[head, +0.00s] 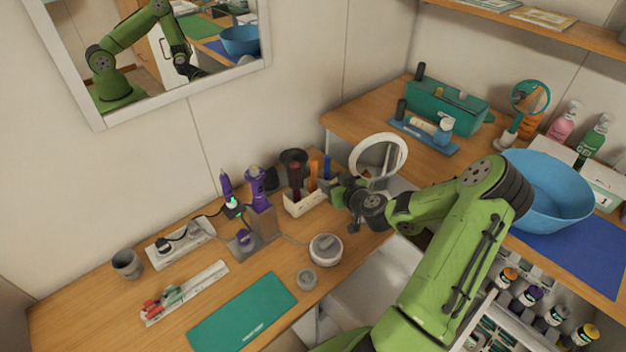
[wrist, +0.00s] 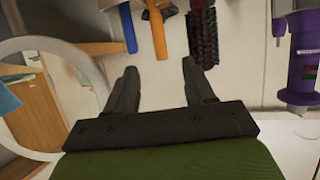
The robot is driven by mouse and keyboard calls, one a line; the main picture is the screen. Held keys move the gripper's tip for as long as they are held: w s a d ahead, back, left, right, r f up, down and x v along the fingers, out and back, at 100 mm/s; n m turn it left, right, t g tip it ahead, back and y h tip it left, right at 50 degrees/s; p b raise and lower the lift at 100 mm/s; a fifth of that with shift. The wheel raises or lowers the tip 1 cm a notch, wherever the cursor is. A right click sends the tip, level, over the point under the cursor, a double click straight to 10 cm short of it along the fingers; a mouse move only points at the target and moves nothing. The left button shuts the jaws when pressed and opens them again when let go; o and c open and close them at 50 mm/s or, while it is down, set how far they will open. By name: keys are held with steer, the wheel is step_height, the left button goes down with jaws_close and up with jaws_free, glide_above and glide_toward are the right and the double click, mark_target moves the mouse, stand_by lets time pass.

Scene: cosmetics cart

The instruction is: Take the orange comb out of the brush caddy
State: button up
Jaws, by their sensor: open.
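The orange comb (head: 312,172) stands upright in the pale brush caddy (head: 306,205), between a dark brush (head: 295,172) and a blue-handled item (head: 327,166). My gripper (head: 338,188) is beside the caddy's right end. In the wrist view, my gripper (wrist: 159,66) is open with nothing between its fingers. The orange comb (wrist: 157,32) shows ahead of the gap between the fingertips, apart from them. The blue item (wrist: 128,28) is to its left and the dark red bristled brush (wrist: 203,38) to its right. The comb's lower part is hidden in the caddy.
A round white mirror (head: 378,155) stands close to my gripper. A purple hair tool (head: 257,185) in a holder is left of the caddy. A round white lidded jar (head: 325,250) sits in front. A green mat (head: 243,312) lies at the front left.

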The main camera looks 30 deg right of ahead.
mark_target(316, 169)
steer(key=x, duration=1.3)
steer(key=shift+d+p, duration=0.1)
steer(key=shift+p, duration=0.3)
steer(key=shift+s, duration=0.1)
jaws_close()
